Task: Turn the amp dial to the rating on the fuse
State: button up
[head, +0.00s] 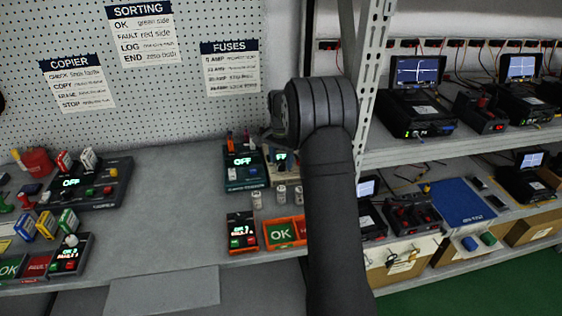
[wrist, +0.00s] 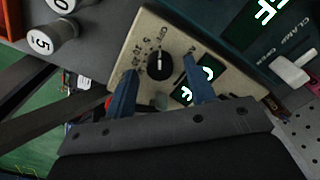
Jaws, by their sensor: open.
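The amp dial (wrist: 160,66) is a round black knob with a white pointer line, on a beige box (wrist: 150,28) with small numbers around it. In the wrist view the pointer looks upright; the numbers are too small to read surely. My gripper (wrist: 160,64) is open, its blue fingers on either side of the knob; contact cannot be told. A fuse (wrist: 42,42) with a 5 on its end and another fuse (wrist: 62,5) ending in 0 show at upper left. In the head view the beige box (head: 270,172) is partly hidden by my arm; fuses (head: 281,192) stand before it.
A dark clamp unit (head: 243,170) reading OFF stands beside the beige box. An orange and green OK tray (head: 281,236) and a small red-button unit (head: 242,232) are in front. A FUSES sign (head: 231,70) hangs behind. The bench middle is clear.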

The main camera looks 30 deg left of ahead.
jog(key=shift+f, duration=0.45)
jog(key=shift+c, duration=0.2)
jog(key=c, duration=0.9)
jog(key=shift+c, duration=0.2)
